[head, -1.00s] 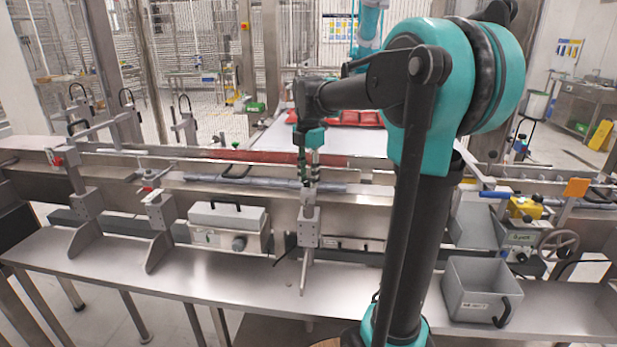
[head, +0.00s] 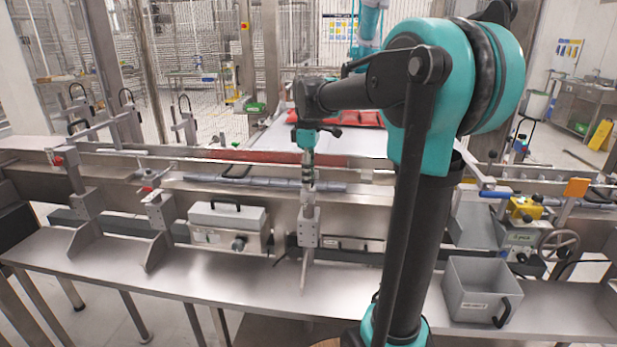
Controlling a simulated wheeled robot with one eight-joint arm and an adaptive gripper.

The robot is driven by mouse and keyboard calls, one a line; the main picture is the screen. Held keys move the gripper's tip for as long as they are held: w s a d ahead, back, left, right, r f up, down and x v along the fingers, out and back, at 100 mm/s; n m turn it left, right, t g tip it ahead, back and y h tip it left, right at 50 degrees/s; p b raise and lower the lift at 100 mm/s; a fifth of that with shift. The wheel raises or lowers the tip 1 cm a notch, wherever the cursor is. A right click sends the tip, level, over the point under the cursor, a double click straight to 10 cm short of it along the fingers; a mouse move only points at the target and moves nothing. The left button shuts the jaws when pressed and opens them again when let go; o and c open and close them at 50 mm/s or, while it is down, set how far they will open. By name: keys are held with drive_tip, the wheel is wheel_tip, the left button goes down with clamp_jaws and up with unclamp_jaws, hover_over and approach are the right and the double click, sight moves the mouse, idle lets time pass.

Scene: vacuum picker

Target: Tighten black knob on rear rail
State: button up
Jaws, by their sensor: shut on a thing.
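My gripper (head: 308,180) points straight down at the metal clamp post (head: 308,222) on the rail, near the middle of the head view. Its jaws are shut at the top of this post. The black knob is hidden by the jaws, and I cannot make out its edges or how tightly it sits. The rear rail (head: 350,155) runs left to right behind the post. My arm comes in from the upper right and covers part of the rail.
Two more clamp posts with red knobs, one farther left (head: 72,178) and one nearer (head: 158,208), stand left of my gripper. A grey box (head: 229,222) sits between. An open grey bin (head: 478,282) stands on the right of the front shelf (head: 200,290), which is clear in front.

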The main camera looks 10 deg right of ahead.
drive_tip(key=m, duration=0.4)
drive_tip(key=shift+m, duration=0.3)
drive_tip(key=m, duration=0.4)
drive_tip(key=shift+m, duration=0.3)
drive_tip(key=m, duration=0.4)
drive_tip(key=shift+m, duration=2)
drive_tip(key=o, duration=1.2)
drive_tip(key=shift+c, duration=0.2)
drive_tip(key=shift+r, duration=0.15)
wheel_tip(320, 180, up, 12)
